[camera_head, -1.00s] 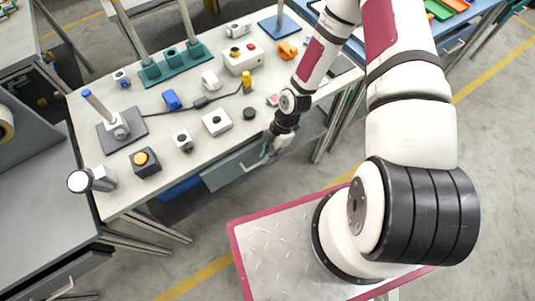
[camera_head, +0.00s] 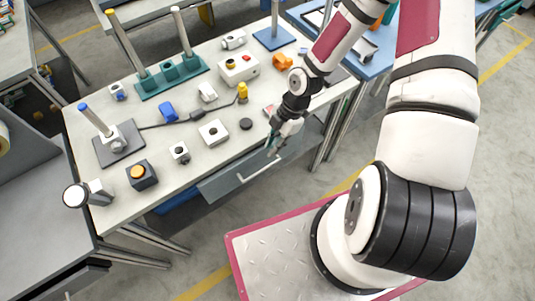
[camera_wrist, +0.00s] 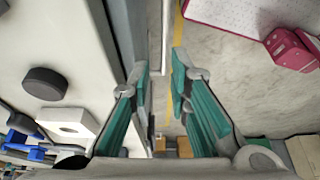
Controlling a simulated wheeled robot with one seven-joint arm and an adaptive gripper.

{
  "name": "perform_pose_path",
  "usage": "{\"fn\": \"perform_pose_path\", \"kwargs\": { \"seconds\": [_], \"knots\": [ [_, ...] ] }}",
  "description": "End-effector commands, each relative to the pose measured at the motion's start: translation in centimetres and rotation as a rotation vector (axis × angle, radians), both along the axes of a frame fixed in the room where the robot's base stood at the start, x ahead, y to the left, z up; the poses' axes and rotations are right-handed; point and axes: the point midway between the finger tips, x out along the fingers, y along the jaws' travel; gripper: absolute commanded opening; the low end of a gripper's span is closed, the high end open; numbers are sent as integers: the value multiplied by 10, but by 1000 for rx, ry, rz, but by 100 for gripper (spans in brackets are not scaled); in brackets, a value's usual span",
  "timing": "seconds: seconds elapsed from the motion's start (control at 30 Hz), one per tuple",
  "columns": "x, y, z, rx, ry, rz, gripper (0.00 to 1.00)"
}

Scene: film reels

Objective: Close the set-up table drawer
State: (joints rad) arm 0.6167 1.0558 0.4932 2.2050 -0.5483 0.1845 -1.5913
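The set-up table drawer (camera_head: 222,184) is a grey front under the table's near edge, with a pale bar handle (camera_head: 262,168). It appears to stand out slightly from the edge, but how far is hard to tell. My gripper (camera_head: 272,146) is at the right part of the drawer front, above and close to the handle. In the wrist view my gripper (camera_wrist: 160,64) has two teal-padded fingers apart with a gap between them. The grey drawer front (camera_wrist: 130,35) runs by the left finger. Whether the fingers touch it cannot be told.
My pink-edged base stands on open grey floor (camera_head: 255,215) in front.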

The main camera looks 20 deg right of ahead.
Motion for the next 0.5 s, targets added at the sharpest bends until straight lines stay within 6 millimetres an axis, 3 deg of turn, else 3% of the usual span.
{"fn": "perform_pose_path", "kwargs": {
  "seconds": [0.2,0.5],
  "knots": [
    [1,-8,20,0,1,0,18],
    [1,-9,23,0,3,2,18]
  ]
}}
